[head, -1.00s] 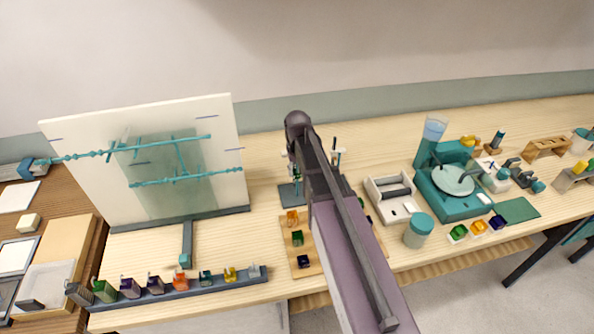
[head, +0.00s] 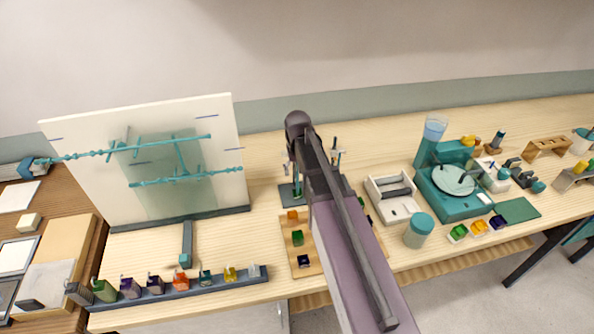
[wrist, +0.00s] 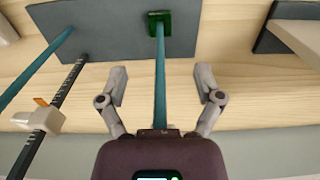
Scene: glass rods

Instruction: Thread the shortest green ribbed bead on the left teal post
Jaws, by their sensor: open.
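In the wrist view a teal post (wrist: 160,85) stands between the spread fingers of my gripper (wrist: 161,78). The gripper is open and its fingers are apart from the post. A green bead (wrist: 158,20) sits around the foot of this post on the dark base plate (wrist: 105,38). A second teal post (wrist: 38,66) stands at the left in the wrist view, with no bead visible on it. In the head view my arm hides much of the stand; part of its base plate (head: 285,197) shows left of the arm.
A black marked rod with a pale slider (wrist: 40,116) stands near the posts. A wooden bead tray (head: 285,240) holds orange, green and dark blue beads; my arm covers its right part. A white panel (head: 80,180) stands left and a white box (head: 376,190) right.

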